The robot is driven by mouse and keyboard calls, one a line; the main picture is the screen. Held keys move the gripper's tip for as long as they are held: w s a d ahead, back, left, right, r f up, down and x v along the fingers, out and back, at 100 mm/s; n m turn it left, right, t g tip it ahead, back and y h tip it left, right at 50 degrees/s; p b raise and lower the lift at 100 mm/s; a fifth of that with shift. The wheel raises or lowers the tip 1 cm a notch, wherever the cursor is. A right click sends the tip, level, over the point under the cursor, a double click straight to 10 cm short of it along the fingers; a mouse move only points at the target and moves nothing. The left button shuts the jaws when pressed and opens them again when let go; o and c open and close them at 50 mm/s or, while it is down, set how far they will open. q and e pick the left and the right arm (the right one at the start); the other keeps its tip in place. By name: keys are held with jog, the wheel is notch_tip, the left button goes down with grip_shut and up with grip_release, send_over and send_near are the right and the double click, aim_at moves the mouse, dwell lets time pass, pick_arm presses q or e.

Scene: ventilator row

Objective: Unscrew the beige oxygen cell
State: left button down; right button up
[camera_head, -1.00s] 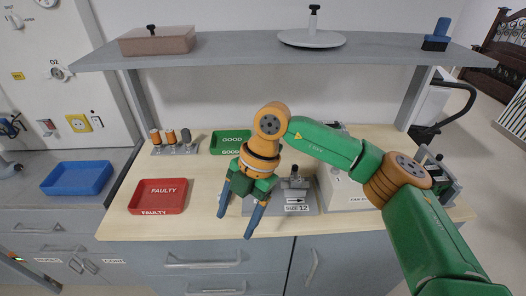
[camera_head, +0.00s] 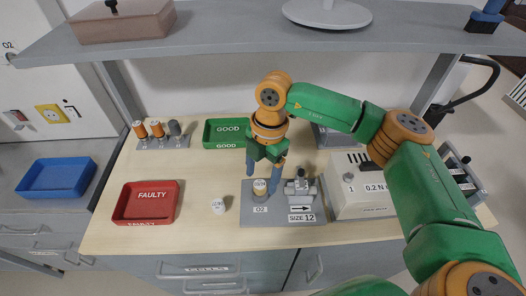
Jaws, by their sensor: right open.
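The beige oxygen cell (camera_head: 260,187) stands upright on the left part of a grey plate (camera_head: 284,236), above a label reading O2. My right gripper (camera_head: 262,183) points down over it, open, with one blue finger at each side of the cell's top. I cannot tell whether the fingers touch it. The gripper's body is above the cell and does not hide its front. My left gripper is not in view.
A metal fitting (camera_head: 299,190) stands beside the cell, by a SIZE 12 label. A small white piece (camera_head: 218,206) lies to the left. Red FAULTY (camera_head: 147,216) and green GOOD (camera_head: 228,145) trays, a cell rack (camera_head: 160,144), a white box (camera_head: 362,207) and the overhead shelf (camera_head: 230,38) surround it.

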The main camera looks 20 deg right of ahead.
aim_at(259, 185)
notch_tip(259, 185, down, 2)
jog(key=shift+a+f, duration=0.1)
jog(key=shift+a, duration=0.05)
jog(key=shift+w+f, duration=0.25)
jog(key=shift+f, duration=0.05)
jog(key=shift+s+r, duration=0.1)
jog(key=shift+s, duration=0.05)
jog(key=c, duration=0.7)
grip_shut()
jog(key=shift+n+b, duration=0.3)
jog(key=shift+n, duration=0.7)
jog(key=shift+n+g, duration=0.3)
jog(key=shift+n, duration=0.6)
jog(key=shift+n+b, duration=0.35)
jog(key=shift+n, duration=0.75)
